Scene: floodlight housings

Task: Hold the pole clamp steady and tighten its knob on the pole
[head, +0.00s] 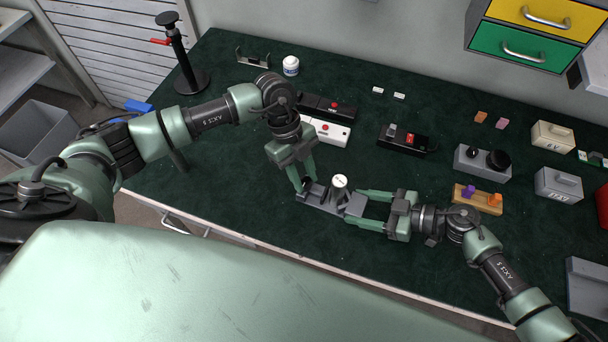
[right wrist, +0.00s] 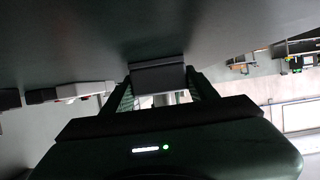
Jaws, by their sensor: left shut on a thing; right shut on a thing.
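A grey clamp-like fixture (head: 322,198) lies on the dark green bench mat near its front edge. A short upright grey pole with a pale round top (head: 340,181) rises from its middle. My left gripper (head: 304,186) comes down from above and is shut on the fixture's left end, its fingertips hiding the part it holds. My right gripper (head: 356,204) reaches in level from the right and is shut on a grey block (head: 354,206) at the right end. The grey block (right wrist: 158,78) also fills the space between the fingers in the right wrist view. I cannot make out the knob.
Behind are a white box with a red button (head: 328,132), a black switch box (head: 404,140) and a white jar (head: 291,66). A wooden block with coloured pegs (head: 478,199) stands near my right arm. A black stand (head: 190,80) is at far left.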

